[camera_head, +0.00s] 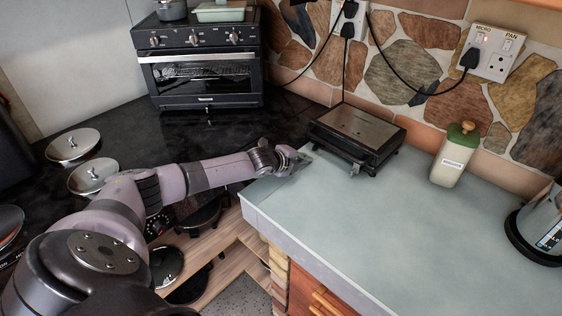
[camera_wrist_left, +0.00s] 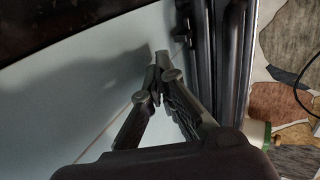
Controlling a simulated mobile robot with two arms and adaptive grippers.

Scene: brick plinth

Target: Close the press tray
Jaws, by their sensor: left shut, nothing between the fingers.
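The press (camera_head: 356,135) is a low dark box with a brownish metal top, standing on the pale counter near the tiled wall. My left gripper (camera_head: 304,159) is just left of the press, low over the counter, empty and shut. In the left wrist view its fingertips (camera_wrist_left: 161,60) meet close beside the dark ridged side of the press (camera_wrist_left: 205,50); I cannot tell whether they touch it. My right gripper is not in view.
A white canister (camera_head: 452,160) with a green lid stands right of the press. A kettle (camera_head: 541,225) is at the right edge. A black oven (camera_head: 205,75) stands at the back left. Lidded pans (camera_head: 93,175) lie left, near my arm. The pale counter's (camera_head: 400,225) front is clear.

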